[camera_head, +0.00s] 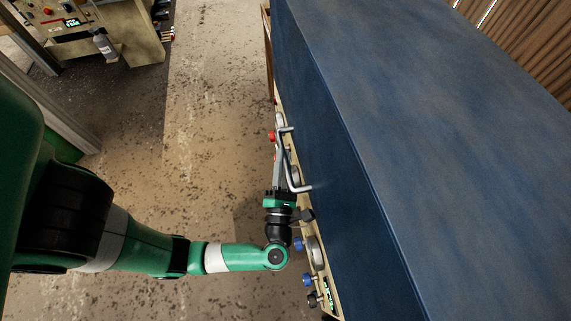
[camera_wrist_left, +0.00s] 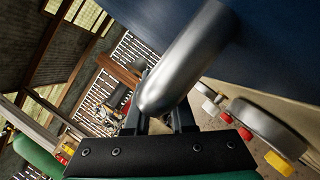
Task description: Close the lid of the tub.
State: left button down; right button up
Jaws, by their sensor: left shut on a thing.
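The tub's large blue lid (camera_head: 440,120) fills the right of the head view, with a grey metal bar handle (camera_head: 288,165) on its near left side. The lid also shows at the top right of the left wrist view (camera_wrist_left: 270,40). My left gripper (camera_head: 279,150) is at the handle, shut on it. In the left wrist view, the handle (camera_wrist_left: 185,60) runs down between the fingers of my left gripper (camera_wrist_left: 160,118). The tub's cream body (camera_head: 317,262) shows as a narrow strip beside the lid. The tub's inside is hidden. My right gripper is not in view.
Knobs and a round gauge (camera_head: 315,250) stick out from the tub's front, close to my left wrist. A red knob (camera_head: 271,136) is near the fingers. The speckled floor (camera_head: 205,130) to the left is clear. A control console (camera_head: 120,30) stands at the far left.

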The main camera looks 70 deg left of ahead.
pick_arm(q)
jog(key=shift+f, duration=0.4)
jog(key=c, duration=0.8)
grip_release()
jog(key=shift+w+r, duration=0.1)
jog(key=shift+w, duration=0.1)
jog(key=shift+o, duration=0.2)
jog(key=shift+s, duration=0.1)
jog(key=v, duration=1.1)
jog(key=shift+d, duration=0.3)
jog(key=shift+s, duration=0.1)
